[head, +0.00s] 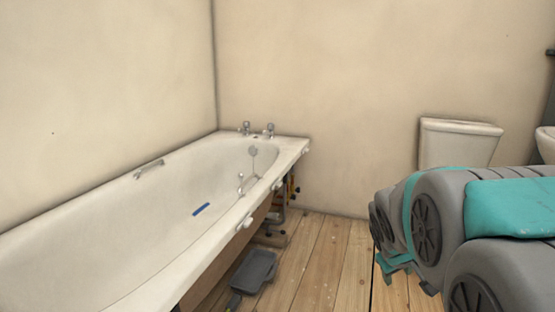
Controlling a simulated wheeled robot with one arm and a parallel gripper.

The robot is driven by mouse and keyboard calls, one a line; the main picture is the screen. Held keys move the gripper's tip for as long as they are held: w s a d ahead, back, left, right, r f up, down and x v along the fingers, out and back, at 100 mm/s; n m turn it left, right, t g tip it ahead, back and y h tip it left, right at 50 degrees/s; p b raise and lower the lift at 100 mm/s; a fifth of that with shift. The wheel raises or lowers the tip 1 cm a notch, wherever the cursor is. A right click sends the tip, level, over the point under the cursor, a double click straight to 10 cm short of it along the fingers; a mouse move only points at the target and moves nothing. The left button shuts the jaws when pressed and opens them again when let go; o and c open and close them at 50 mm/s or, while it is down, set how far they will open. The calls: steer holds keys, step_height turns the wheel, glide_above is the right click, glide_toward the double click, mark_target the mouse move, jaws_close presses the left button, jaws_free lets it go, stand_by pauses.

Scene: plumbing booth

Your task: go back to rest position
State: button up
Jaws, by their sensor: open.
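My arm, grey with teal covers, fills the lower right of the head view. Its joints are folded close to the camera. My gripper's fingers do not show; they are out of the picture or hidden behind the arm links.
A white bathtub (120,225) runs along the left wall, with taps (268,130) at its far end and a small blue object (201,209) inside. A grey tray-like object (255,271) is on the wooden floor (325,265) beside it. A white cistern (459,145) stands behind my arm.

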steer(key=s+a+f+m+g+y, duration=0.1)
steer(key=s+a, duration=0.3)
steer(key=s, duration=0.6)
steer(key=s+a+f+m+g+y, duration=0.1)
steer(key=s+a+f+g, duration=0.1)
steer(key=s, duration=0.8)
steer(key=s+a+f+m+g+y, duration=0.1)
steer(key=s+a+g, duration=0.3)
steer(key=s, duration=0.6)
steer(key=shift+a+f+y+p, duration=0.3)
steer(key=shift+a+f+y, duration=0.15)
steer(key=shift+a, duration=0.35)
